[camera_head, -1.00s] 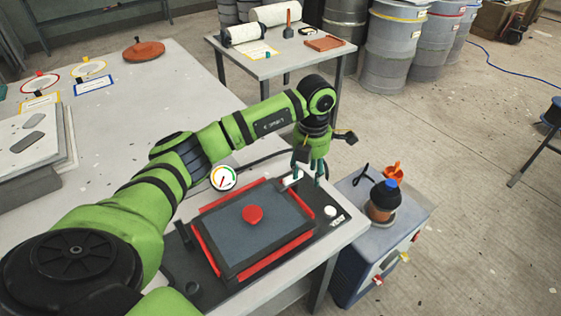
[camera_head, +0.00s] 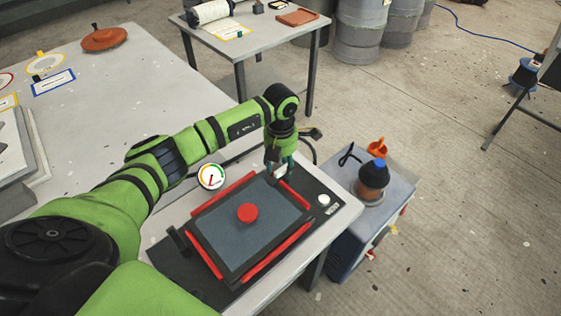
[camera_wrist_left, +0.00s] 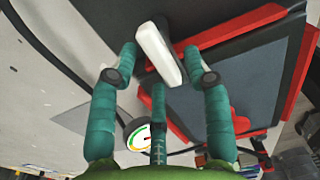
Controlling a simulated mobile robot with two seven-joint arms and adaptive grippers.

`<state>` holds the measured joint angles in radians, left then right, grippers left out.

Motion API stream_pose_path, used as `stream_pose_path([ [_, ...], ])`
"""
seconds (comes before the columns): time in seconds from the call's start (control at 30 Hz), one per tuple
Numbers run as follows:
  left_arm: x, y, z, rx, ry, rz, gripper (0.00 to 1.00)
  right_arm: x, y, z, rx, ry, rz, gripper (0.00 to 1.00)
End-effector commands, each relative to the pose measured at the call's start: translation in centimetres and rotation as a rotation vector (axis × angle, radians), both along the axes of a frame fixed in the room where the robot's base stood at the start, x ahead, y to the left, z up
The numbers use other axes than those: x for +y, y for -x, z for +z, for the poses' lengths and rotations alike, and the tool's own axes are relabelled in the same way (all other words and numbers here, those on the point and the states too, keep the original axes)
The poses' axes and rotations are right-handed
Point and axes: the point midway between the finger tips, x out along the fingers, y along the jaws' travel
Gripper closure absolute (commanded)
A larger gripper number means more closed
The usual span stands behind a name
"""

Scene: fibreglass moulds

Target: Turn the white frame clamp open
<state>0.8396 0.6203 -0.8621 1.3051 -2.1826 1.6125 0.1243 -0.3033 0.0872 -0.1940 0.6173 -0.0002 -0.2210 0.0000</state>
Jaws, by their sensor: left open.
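The white frame clamp (camera_wrist_left: 160,55) is a white bar handle at the far corner of the red-edged frame (camera_head: 278,262). In the head view its white part (camera_head: 279,171) shows only partly behind my fingers. My left gripper (camera_head: 280,168) is over that corner, pointing down. In the left wrist view my left gripper (camera_wrist_left: 160,62) is open, with fingers on both sides of the handle and a third finger below it. Gaps show beside the handle; whether any finger touches it I cannot tell. My right gripper is not in view.
The frame holds a dark panel with a red knob (camera_head: 247,213). A round gauge (camera_head: 212,176) stands at its left, and a white button (camera_head: 323,199) at its right. A blue-grey cabinet (camera_head: 345,235) with a dark bottle (camera_head: 373,178) stands right of the table.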

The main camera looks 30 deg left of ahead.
Motion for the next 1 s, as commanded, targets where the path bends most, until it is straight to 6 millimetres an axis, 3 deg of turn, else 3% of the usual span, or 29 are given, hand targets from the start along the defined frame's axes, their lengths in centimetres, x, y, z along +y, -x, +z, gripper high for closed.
stream_pose_path([
  [0.2, 0.0, 0.0, -0.1, -0.001, 0.0, -0.001, 0.51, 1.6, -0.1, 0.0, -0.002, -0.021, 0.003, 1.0],
  [0.23, 0.0, 0.0, -0.1, -0.001, 0.0, -0.001, 0.55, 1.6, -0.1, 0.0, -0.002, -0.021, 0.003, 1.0],
  [0.33, 0.0, 0.0, -0.1, -0.001, 0.0, 0.0, 0.95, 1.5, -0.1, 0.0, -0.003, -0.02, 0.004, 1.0],
  [0.37, 0.0, 0.0, -0.1, -0.001, 0.0, 0.0, 1.0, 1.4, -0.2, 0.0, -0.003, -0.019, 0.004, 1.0],
  [0.73, 0.0, -0.1, -0.2, -0.002, 0.0, -0.024, 1.0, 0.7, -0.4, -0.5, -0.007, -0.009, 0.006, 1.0],
  [1.0, 0.2, -0.3, -0.5, -0.004, -0.002, -0.161, 1.0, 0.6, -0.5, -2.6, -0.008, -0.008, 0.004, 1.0],
])
